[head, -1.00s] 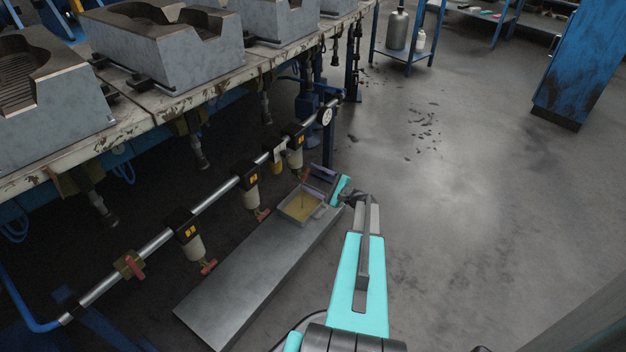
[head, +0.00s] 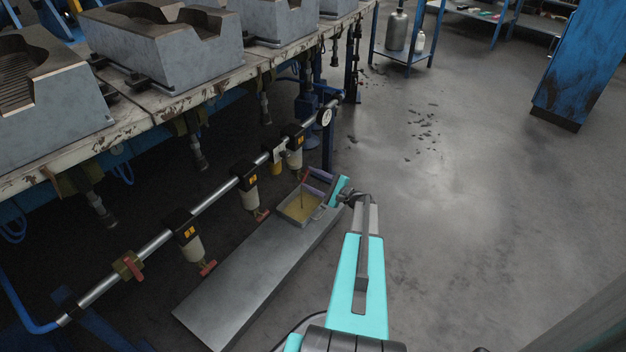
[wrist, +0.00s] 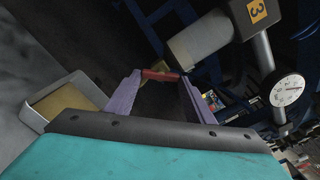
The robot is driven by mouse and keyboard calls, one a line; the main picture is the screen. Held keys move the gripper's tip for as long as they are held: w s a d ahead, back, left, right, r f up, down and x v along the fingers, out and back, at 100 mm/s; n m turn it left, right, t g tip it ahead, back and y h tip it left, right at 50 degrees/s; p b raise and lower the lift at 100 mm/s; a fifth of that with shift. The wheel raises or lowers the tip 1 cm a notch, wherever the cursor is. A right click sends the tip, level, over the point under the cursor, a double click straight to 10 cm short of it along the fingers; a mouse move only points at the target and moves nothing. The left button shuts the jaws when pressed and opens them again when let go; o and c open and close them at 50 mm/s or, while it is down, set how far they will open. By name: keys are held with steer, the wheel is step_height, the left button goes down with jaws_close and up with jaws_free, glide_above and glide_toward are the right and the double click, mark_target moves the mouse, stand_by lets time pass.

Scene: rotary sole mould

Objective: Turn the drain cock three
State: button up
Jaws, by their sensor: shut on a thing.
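Drain cock three has a red handle (wrist: 160,75) on a brass body, under the pale filter bowl (wrist: 205,38) by the label "3" in the wrist view. My gripper (wrist: 161,80) has its two purple fingers at the handle's two ends, shut on it. In the head view my gripper (head: 318,184) is at the far end of the pipe row, below bowl three (head: 295,160).
The tray, with yellowish contents, stands on a long grey slab (head: 235,275). Other bowls with red cocks (head: 208,267) hang along the pipe to the left. A pressure gauge (wrist: 288,90) is close on the right. Open floor (head: 480,190) lies to the right.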

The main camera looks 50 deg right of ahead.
steer(key=n+b, duration=0.7)
steer(key=n, duration=0.1)
steer(key=shift+a+r+n+b, duration=0.15)
steer(key=shift+n+b, duration=0.15)
steer(key=shift+b, duration=0.1)
steer(key=shift+w, duration=0.1)
steer(key=o, duration=1.1)
steer(key=shift+c, duration=0.2)
steer(key=shift+s, duration=0.2)
